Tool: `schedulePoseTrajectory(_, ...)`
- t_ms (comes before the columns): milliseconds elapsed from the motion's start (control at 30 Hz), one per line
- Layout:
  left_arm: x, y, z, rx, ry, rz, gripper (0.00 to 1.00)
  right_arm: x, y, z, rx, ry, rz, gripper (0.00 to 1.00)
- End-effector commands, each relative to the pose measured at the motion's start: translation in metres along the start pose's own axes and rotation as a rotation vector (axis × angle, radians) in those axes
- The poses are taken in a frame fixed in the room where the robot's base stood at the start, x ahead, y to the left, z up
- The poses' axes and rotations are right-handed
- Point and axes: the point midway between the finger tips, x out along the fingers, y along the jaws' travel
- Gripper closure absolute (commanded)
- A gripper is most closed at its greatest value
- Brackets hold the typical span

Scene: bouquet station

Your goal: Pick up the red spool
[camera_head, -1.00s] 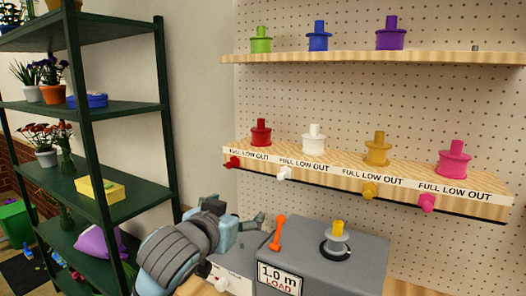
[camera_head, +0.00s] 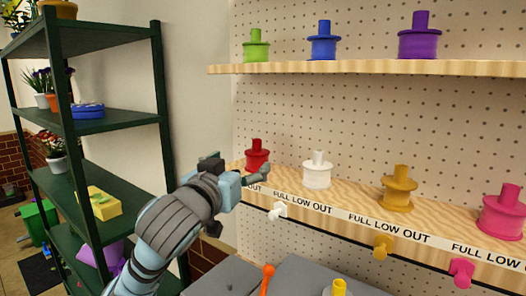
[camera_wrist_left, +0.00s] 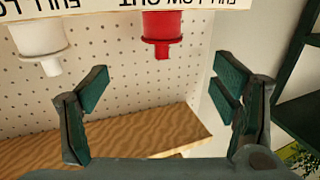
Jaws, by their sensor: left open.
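The red spool (camera_head: 257,156) stands at the left end of the lower shelf in the head view, with a narrow post on top. My left gripper (camera_head: 262,181) is in front of it and slightly below, overlapping the shelf edge in the picture. In the left wrist view, which is upside down, the red spool (camera_wrist_left: 162,32) shows at the top. There the open jaws of my left gripper (camera_wrist_left: 162,88) are spread wide with nothing between them, and the spool lies beyond the fingertips. My right gripper is in neither view.
White (camera_head: 317,171), gold (camera_head: 397,187) and pink (camera_head: 503,212) spools stand along the same labelled shelf (camera_head: 350,192). Green, blue and purple spools stand on the upper shelf (camera_head: 370,68). A dark green rack (camera_head: 163,100) stands left. A grey machine (camera_head: 303,276) is below.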

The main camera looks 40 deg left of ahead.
Motion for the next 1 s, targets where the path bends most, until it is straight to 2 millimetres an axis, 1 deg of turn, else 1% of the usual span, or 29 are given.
schedulePoseTrajectory(33, 0.006, 0.002, -0.013, 0.006, -0.01, 0.003, 0.19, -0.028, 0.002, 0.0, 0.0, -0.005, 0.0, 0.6)
schedulePoseTrajectory(67, 0.01, 0.003, -0.013, 0.009, -0.011, 0.008, 0.19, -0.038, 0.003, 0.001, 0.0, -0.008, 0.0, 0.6)
schedulePoseTrajectory(133, 0.033, 0.005, -0.006, -0.004, -0.006, 0.013, 0.19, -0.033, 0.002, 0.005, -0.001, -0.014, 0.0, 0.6)
schedulePoseTrajectory(200, 0.053, 0.006, -0.005, -0.004, -0.005, 0.014, 0.19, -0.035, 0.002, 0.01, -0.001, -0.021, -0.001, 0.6)
schedulePoseTrajectory(233, 0.06, 0.006, -0.004, -0.002, -0.005, 0.013, 0.19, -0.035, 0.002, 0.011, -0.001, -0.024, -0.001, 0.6)
schedulePoseTrajectory(300, 0.072, 0.006, -0.004, -0.001, -0.003, 0.014, 0.19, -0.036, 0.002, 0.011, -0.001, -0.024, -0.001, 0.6)
schedulePoseTrajectory(467, 0.091, 0.002, -0.003, 0.001, -0.003, 0.01, 0.19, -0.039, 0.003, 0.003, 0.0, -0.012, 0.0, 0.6)
schedulePoseTrajectory(567, 0.111, -0.003, -0.004, 0.002, -0.003, 0.009, 0.19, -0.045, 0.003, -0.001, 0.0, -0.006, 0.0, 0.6)
schedulePoseTrajectory(633, 0.123, -0.003, -0.004, -0.001, -0.002, 0.011, 0.19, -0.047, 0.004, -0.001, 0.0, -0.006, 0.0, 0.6)
schedulePoseTrajectory(733, 0.131, -0.003, -0.003, 0.002, -0.001, 0.011, 0.19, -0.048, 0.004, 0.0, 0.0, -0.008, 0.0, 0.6)
schedulePoseTrajectory(900, 0.131, -0.003, -0.002, 0.003, 0.0, 0.011, 0.19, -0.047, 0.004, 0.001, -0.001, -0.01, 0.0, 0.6)
schedulePoseTrajectory(967, 0.131, -0.003, -0.002, 0.003, 0.0, 0.011, 0.29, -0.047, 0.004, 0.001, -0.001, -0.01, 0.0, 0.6)
schedulePoseTrajectory(1000, 0.131, -0.003, -0.002, 0.003, 0.0, 0.011, 0.35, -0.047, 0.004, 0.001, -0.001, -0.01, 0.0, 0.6)
